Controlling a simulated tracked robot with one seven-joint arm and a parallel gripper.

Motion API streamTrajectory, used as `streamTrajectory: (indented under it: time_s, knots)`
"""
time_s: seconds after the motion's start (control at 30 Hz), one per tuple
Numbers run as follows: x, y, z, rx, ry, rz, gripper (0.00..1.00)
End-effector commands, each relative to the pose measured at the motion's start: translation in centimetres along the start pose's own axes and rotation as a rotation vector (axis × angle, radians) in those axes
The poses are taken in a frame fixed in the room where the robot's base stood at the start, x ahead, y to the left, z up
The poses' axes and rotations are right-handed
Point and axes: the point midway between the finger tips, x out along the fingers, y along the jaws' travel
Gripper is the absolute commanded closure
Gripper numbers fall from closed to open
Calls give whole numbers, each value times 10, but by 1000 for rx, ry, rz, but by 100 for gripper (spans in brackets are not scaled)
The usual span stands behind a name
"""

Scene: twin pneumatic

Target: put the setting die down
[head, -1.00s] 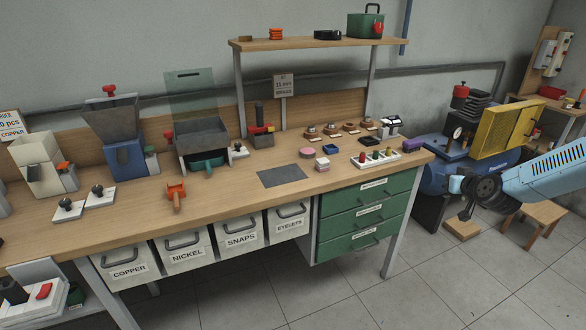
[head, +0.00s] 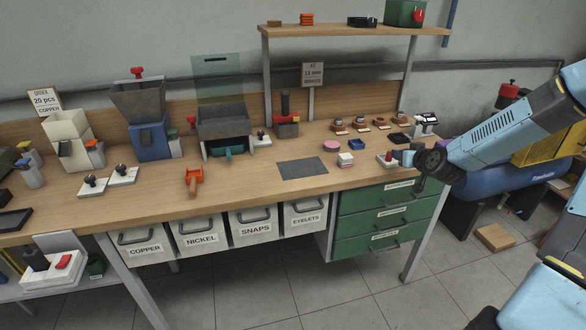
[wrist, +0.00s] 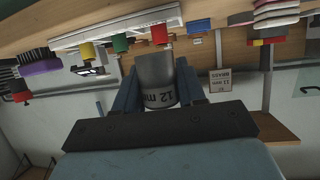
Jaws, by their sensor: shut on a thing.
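The setting die (wrist: 157,82) is a grey cylinder marked "12 mm" in the wrist view. My gripper (wrist: 156,70) is shut on it, one blue finger on each side. In the head view my gripper (head: 406,158) is at the right end of the workbench, beside the white rack (head: 385,164). The arm hides most of the rack and I cannot make out the die there. I cannot tell whether the die touches the rack.
Wooden-based pieces (head: 360,123) stand behind. A dark mat (head: 302,169) lies farther left. A sign (head: 312,75) stands at the back.

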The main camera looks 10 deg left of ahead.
Motion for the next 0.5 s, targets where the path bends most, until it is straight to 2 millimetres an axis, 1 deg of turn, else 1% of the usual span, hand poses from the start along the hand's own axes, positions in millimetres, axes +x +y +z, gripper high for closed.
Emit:
streamTrajectory:
  time_s: [0.37,0.47,0.5]
  knots:
    - [2,-8,-1,-4,1,-9,100]
    - [2,-16,-3,-8,0,-26,100]
    - [1,-24,-4,-11,0,-41,100]
